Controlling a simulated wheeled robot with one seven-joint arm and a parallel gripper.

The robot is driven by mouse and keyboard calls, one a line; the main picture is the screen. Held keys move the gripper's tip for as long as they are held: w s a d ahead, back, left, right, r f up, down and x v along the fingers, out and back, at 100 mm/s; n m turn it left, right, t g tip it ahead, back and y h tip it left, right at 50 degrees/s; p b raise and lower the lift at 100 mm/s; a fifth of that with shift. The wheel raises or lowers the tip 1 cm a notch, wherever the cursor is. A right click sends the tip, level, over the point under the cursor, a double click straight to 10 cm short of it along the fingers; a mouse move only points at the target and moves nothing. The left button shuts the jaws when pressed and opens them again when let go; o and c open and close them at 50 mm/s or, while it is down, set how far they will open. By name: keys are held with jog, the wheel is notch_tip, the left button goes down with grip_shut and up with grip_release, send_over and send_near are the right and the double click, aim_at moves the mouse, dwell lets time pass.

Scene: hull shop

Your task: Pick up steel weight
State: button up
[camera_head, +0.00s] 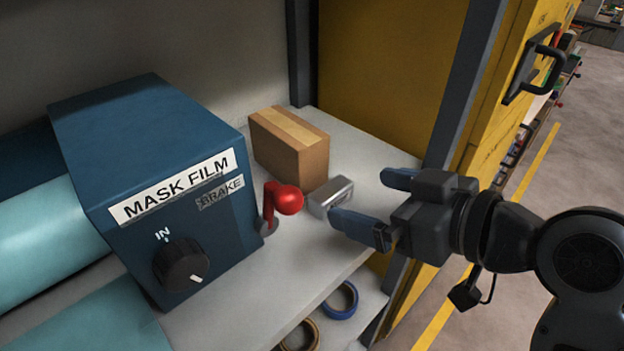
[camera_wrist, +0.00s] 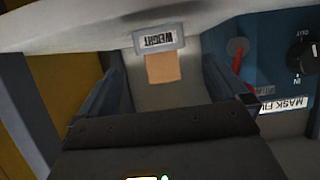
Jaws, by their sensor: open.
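The steel weight (camera_head: 330,196) is a small silver block on the white shelf, in front of a cardboard box. In the wrist view the weight (camera_wrist: 158,41) carries an upside-down WEIGHT label and appears beyond the fingertips, roughly centred between them. My gripper (camera_head: 361,195) reaches in from the right with its two blue-grey fingers spread. The near fingertip looks close to the weight's right end, but I cannot tell the exact gap. Nothing is between the fingers.
The cardboard box (camera_head: 287,148) stands just behind the weight. A red-knobbed lever (camera_head: 286,199) is close on its left, beside the blue MASK FILM box (camera_head: 150,180). A yellow panel (camera_head: 385,75) and dark post (camera_head: 463,85) bound the right. Tape rolls (camera_head: 341,301) lie on a lower shelf.

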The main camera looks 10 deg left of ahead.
aim_at(333, 189)
jog(key=x, duration=0.3)
jog(key=shift+w+a, duration=0.1)
jog(key=shift+a, duration=0.05)
jog(key=shift+p+x, duration=0.7)
jog(key=shift+x, duration=1.6)
jog(key=shift+f, duration=0.1)
jog(key=shift+c, duration=0.4)
jog(key=c, duration=1.3)
